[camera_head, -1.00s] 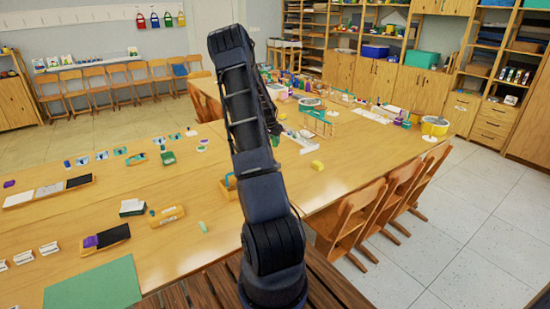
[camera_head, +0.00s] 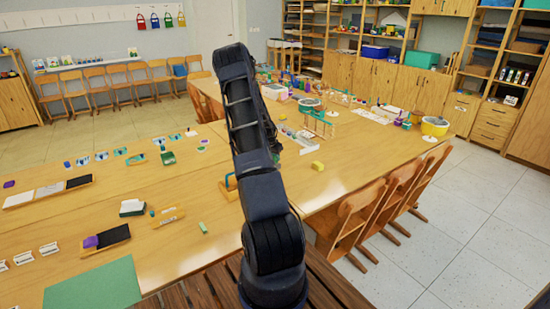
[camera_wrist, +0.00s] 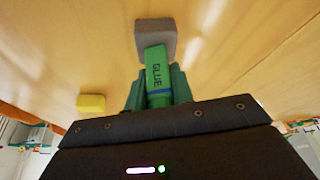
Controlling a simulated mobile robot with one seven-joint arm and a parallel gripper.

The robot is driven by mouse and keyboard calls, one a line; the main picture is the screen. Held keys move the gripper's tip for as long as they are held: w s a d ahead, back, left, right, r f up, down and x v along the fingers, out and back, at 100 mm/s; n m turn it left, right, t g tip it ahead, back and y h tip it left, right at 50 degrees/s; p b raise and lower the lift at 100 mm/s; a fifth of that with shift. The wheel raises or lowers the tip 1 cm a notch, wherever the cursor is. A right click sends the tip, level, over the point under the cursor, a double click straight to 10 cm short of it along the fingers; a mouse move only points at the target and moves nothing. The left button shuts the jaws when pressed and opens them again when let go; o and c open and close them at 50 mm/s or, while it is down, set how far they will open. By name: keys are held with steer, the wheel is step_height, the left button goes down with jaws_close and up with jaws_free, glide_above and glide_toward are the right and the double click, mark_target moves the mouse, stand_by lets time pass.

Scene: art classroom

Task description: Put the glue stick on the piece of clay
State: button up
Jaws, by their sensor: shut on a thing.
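The glue stick (camera_wrist: 158,70) is green with a dark "GLUE" label and shows in the wrist view. My gripper (camera_wrist: 157,92) is shut on it, with one finger on each side. A grey block, which looks like the piece of clay (camera_wrist: 156,28), lies on the wooden table just beyond the stick's far end. The stick's end overlaps the block in the picture; I cannot tell whether they touch. In the head view my arm hides the gripper, and I cannot make out the stick or the grey block there.
A yellow block (camera_wrist: 91,103) lies left of the stick in the wrist view; a yellow block also shows in the head view (camera_head: 318,165). Chairs (camera_head: 346,216) stand along the table's right edge. Bare tabletop (camera_head: 365,160) lies right of my arm.

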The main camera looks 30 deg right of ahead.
steer(key=o, duration=1)
steer(key=shift+f, duration=0.1)
steer(key=s+a+r+n+t+y, duration=0.1)
steer(key=s+a+r, duration=0.2)
steer(key=a+r, duration=0.75)
steer(key=s+a+r+n+y, duration=0.1)
steer(key=s+a+r+n, duration=0.15)
steer(key=a+r, duration=0.8)
steer(key=s+a+r+n+t+y, duration=0.1)
steer(key=s+a+r, duration=0.35)
steer(key=r, duration=0.25)
steer(key=s+a+r+n+y, duration=0.1)
steer(key=s+a+r+n, duration=0.1)
steer(key=s+a+r, duration=0.35)
steer(key=shift+s+a+r+n+t, duration=0.15)
steer(key=shift+s+a+r+n, duration=1)
steer(key=shift+s+a, duration=2.15)
steer(key=shift+s+a+r+n+t, duration=0.1)
steer(key=shift+s+a+r+n, duration=1.1)
steer(key=shift+s, duration=4.1)
steer(key=shift+s+a+r+n+t, duration=0.15)
steer(key=shift+s+a+r+n, duration=0.95)
steer(key=shift+s+a, duration=2.25)
